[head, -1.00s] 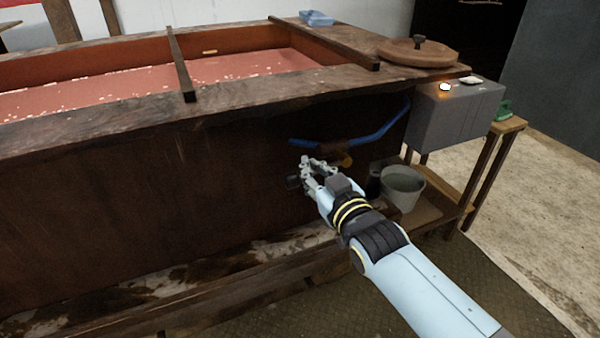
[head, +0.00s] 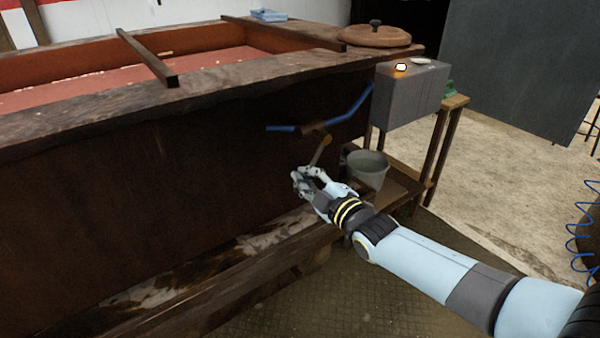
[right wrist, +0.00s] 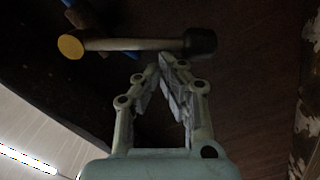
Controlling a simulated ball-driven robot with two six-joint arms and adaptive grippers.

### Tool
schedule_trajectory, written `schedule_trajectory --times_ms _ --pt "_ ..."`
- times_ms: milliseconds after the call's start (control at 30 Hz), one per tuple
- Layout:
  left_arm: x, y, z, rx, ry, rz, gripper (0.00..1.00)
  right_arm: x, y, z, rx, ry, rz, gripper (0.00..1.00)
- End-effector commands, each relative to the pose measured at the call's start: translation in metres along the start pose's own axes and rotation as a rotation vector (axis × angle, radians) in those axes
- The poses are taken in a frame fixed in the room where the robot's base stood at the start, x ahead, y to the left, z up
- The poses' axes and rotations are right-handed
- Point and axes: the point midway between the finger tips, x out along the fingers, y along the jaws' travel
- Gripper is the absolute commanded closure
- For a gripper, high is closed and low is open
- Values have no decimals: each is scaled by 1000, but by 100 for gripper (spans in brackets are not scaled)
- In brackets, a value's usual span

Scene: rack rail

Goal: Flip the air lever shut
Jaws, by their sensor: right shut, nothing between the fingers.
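The air lever (head: 321,150) has a yellow pivot end at the valve (head: 312,128) on the dark tank side, and its shaft slopes steeply down from there, across the line of the blue hose (head: 347,110). In the right wrist view the lever (right wrist: 145,44) lies crosswise, yellow end left and black knob right. My right gripper (head: 302,174) is at the lower end of the lever and hides the knob in the head view. Its fingertips (right wrist: 166,60) are together and empty, close to the shaft beside the knob; I cannot tell whether they touch it. My left gripper is not in view.
A grey bucket (head: 367,170) stands on a low shelf just right of my gripper. A grey box (head: 411,95) with a lit lamp is above it. The tank's wooden rim (head: 150,100) overhangs the valve, and a wooden ledge (head: 200,270) runs below.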

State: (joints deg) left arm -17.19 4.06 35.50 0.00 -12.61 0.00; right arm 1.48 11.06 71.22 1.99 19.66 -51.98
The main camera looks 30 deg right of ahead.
Motion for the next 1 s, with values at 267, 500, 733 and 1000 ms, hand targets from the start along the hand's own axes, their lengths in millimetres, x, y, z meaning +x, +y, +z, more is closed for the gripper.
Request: schedule_trajectory --times_ms 267,500,733,1000 --pt "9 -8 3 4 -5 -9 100 1 -7 24 -248 -1 10 100" --pt "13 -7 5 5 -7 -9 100 2 -8 38 -416 -1 19 100" --pt "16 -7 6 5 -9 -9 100 2 -6 47 -422 0 21 100" --pt "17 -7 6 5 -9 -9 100 2 -5 50 -419 0 20 100"
